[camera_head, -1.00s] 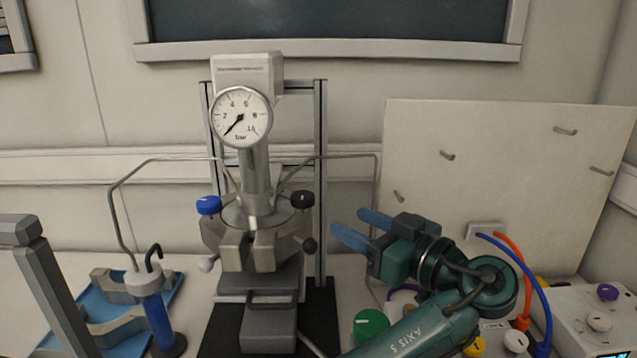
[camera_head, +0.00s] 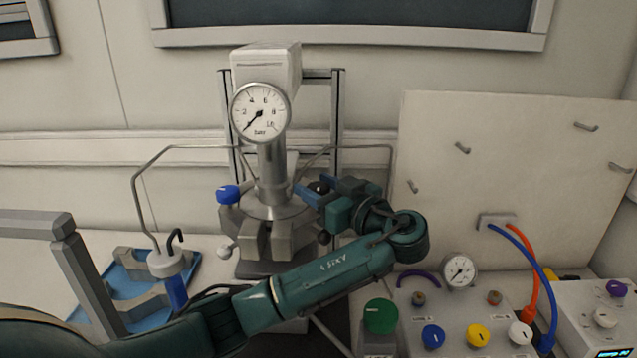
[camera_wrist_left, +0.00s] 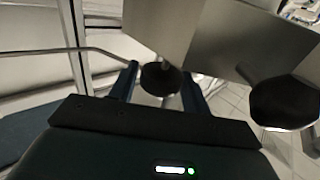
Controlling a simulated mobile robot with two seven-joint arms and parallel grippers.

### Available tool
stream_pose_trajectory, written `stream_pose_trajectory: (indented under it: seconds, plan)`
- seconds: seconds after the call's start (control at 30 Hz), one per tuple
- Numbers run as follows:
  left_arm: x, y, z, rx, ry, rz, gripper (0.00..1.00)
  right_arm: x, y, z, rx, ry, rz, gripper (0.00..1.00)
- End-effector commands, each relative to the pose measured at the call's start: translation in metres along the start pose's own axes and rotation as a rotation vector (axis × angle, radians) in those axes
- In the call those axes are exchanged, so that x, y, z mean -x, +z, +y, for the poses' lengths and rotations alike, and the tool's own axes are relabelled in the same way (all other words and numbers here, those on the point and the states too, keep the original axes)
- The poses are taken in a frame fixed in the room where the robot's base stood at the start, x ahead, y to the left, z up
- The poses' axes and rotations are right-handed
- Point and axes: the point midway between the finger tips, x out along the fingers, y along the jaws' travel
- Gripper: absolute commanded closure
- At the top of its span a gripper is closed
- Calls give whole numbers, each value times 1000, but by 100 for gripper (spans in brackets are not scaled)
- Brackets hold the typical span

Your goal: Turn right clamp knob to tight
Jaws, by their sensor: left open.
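The reactor (camera_head: 272,165) stands upright with a round dial gauge (camera_head: 260,112) on it. Its right clamp knob is black (camera_head: 318,187) and shows partly between the fingers of my left gripper (camera_head: 313,188). In the left wrist view the black knob (camera_wrist_left: 160,78) sits between the two open fingers of the left gripper (camera_wrist_left: 160,88), with a gap at each side. I cannot tell its angle. The left clamp knob (camera_head: 228,194) is blue. My right gripper is not in view.
A black ball (camera_wrist_left: 285,103) is right of the fingers in the left wrist view. A control panel with a green knob (camera_head: 381,316) and a small gauge (camera_head: 459,271) stands right of the reactor. A blue tray (camera_head: 128,287) lies at the left. Thin bent pipes flank the reactor.

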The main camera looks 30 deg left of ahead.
Motion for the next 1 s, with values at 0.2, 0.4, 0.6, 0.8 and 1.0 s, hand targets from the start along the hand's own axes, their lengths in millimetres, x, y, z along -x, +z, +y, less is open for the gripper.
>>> stream_pose_trajectory:
  seconds: [0.2,0.4,0.6,0.8,1.0]
  plan:
    - [-2,0,0,1,0,0,52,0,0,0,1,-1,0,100]
    - [-1,0,0,1,0,0,63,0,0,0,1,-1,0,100]
    - [-1,0,0,1,0,0,80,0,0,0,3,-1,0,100]
    - [-1,1,0,0,7,0,83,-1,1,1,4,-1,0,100]
    - [-1,4,-1,1,61,-2,83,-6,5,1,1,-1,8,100]
